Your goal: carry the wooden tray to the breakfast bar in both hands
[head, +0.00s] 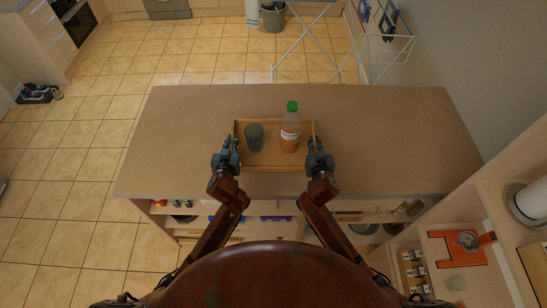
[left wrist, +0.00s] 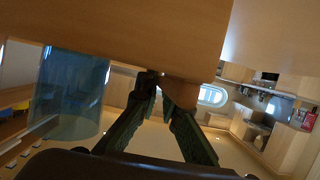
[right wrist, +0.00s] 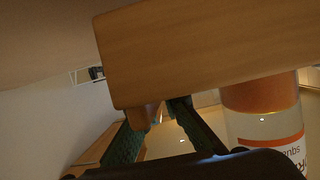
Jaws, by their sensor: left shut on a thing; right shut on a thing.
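The wooden tray (head: 270,157) is over the brown-topped counter, which may be the breakfast bar (head: 390,135); I cannot tell whether it rests there or hangs just above. It looks about level. A blue-grey cup (head: 254,138) stands on its left half, and a green-capped bottle (head: 290,132) with orange contents stands upright on its right half. My left gripper (head: 230,147) is shut on the tray's left side; the left wrist view shows its fingers (left wrist: 163,84) on a wooden grip. My right gripper (head: 317,147) is shut on the right side, also seen in the right wrist view (right wrist: 157,108).
Shelves with several items (head: 275,218) are under the counter's near side. A white drying rack (head: 375,40) and a grey bucket (head: 273,18) stand beyond it. A side unit with an orange board (head: 460,248) is at lower right. Tiled floor (head: 75,170) is open at left.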

